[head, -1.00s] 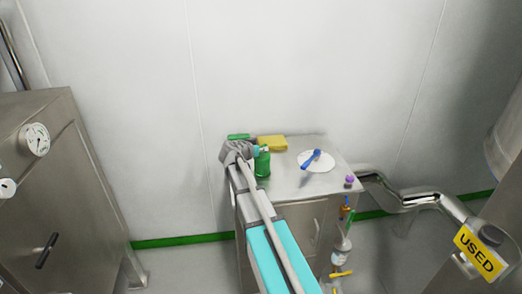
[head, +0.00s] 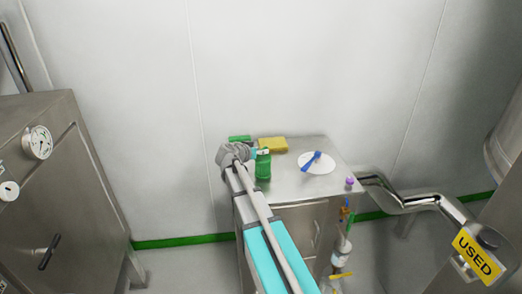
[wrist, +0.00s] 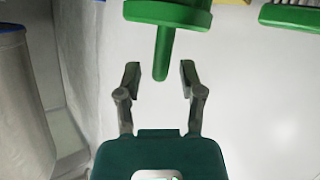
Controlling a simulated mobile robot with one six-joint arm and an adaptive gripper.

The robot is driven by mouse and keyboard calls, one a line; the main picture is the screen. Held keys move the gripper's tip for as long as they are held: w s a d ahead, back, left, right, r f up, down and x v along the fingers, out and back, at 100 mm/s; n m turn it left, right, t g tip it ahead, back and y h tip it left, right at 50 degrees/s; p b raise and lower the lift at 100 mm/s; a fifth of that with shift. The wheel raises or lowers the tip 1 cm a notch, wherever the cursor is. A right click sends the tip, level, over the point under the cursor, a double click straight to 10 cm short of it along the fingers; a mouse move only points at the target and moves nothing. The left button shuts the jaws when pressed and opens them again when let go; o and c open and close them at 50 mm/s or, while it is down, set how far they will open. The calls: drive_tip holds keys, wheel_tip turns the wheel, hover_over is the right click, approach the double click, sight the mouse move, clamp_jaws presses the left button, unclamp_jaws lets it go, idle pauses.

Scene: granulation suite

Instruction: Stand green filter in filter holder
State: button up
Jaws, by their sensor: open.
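In the wrist view a green piece (wrist: 172,10), a round disc with a rounded stem, looks like the green filter. Its upper part is cut off by the frame. My gripper (wrist: 160,79) is open, with one finger on either side of the stem's end and a visible gap on both sides. In the head view my gripper is over the left part of the cabinet top, and the arm hides what is under it. A green comb-like piece (wrist: 290,14) lies right of the disc; I cannot tell whether it is the filter holder.
On the metal cabinet top (head: 290,183) are a yellow sponge (head: 273,145), a white disc (head: 325,166) with a blue tool (head: 311,160) on it, and a flat green item (head: 239,138) at the back left. A pipe (head: 400,203) runs at the right. The front middle is clear.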

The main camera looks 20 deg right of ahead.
drive_tip(key=p+v, duration=0.3)
drive_tip(key=v, duration=0.7)
idle(0.4)
